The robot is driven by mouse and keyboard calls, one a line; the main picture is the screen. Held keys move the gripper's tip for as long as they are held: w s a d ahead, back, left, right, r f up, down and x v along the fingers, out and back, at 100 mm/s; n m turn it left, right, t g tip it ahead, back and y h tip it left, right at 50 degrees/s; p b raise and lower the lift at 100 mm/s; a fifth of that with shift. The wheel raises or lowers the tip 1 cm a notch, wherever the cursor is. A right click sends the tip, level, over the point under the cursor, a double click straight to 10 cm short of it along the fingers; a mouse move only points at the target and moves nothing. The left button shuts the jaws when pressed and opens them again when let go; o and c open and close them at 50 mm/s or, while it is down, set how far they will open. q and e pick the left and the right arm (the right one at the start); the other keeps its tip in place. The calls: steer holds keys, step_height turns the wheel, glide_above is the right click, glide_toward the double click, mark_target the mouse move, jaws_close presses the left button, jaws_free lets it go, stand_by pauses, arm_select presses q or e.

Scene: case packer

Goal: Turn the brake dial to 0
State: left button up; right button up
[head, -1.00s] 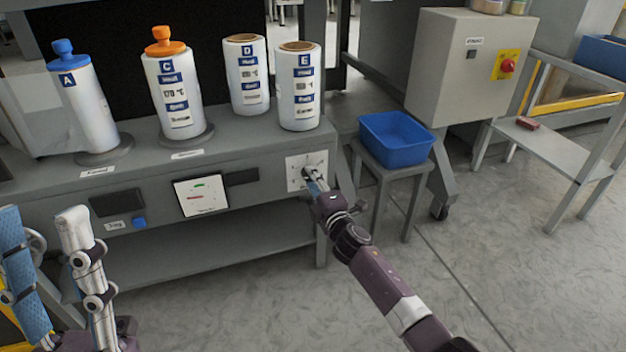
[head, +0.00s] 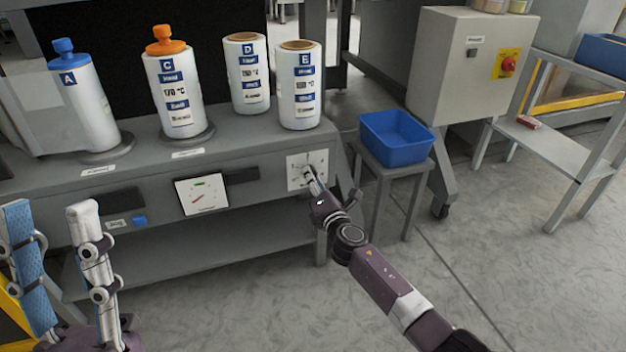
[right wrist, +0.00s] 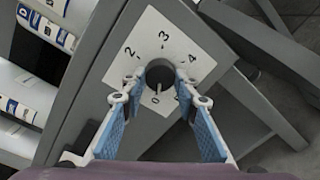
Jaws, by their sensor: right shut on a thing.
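The brake dial is a dark round knob (right wrist: 160,73) on a square white plate (head: 294,173) at the right end of the grey machine front. The right wrist view shows the numbers 2, 3 and 4 around it, and a 0 below the knob. A short pale mark on the knob seems to point down at the 0. My right gripper (right wrist: 158,88) is shut on the knob, one blue-padded finger on each side; in the head view (head: 309,171) it reaches the plate. My left gripper (head: 48,206) is open and empty at the lower left.
A blue bin (head: 397,139) stands on a small stand right of the dial. Film rolls, such as roll E (head: 300,88), stand on the machine top. A square gauge (head: 201,196) sits left of the dial.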

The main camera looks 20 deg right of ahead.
stand_by(0.4)
steer(key=o, duration=1.1)
steer(key=shift+o, duration=0.2)
steer(key=s, duration=1.2)
steer(key=shift+r, duration=0.25)
